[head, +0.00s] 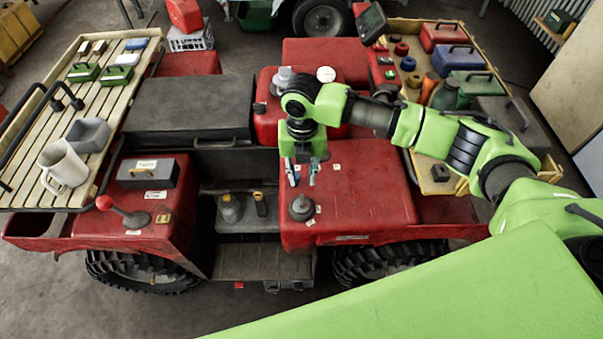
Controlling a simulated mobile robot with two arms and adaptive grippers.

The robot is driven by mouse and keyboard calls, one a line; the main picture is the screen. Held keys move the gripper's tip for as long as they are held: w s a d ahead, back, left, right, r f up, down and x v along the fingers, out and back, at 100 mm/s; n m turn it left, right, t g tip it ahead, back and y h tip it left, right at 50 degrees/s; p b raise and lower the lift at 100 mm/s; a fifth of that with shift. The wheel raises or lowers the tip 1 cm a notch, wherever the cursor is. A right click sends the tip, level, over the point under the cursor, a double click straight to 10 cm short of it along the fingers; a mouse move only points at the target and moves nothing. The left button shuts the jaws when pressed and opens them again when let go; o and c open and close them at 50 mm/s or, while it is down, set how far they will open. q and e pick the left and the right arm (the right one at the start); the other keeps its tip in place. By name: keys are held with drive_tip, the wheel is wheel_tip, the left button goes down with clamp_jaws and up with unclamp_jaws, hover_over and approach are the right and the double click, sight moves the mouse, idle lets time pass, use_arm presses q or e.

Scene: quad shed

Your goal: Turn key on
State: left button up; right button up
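My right gripper (302,174) points down over the red bodywork (365,195) of the quad, right of the dark seat. Its two thin fingers stand apart, with a gap between them. I cannot make out a key; the gripper and wrist cover part of the panel where they point. I cannot tell whether the fingertips touch the panel. A small white label (337,167) is just right of the fingers, and a dark round knob (301,207) stands just in front of them. My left gripper is not in view.
A red-knobbed lever (122,211) stands on the left bodywork. A slatted rack (40,140) at left holds a white mug (63,167) and boxes. A tray (445,187) at right holds toolboxes and cans. A silver cap (283,78) and white gauge (326,74) are behind the wrist.

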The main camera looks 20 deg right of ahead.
sight(302, 198)
wheel_tip(302, 198, down, 8)
drive_tip(key=b, duration=0.7)
drive_tip(key=shift+r+b, duration=0.2)
drive_tip(key=shift+b, duration=0.15)
drive_tip(key=shift+f+b, duration=0.4)
drive_tip(key=shift+f, duration=1.3)
clamp_jaws()
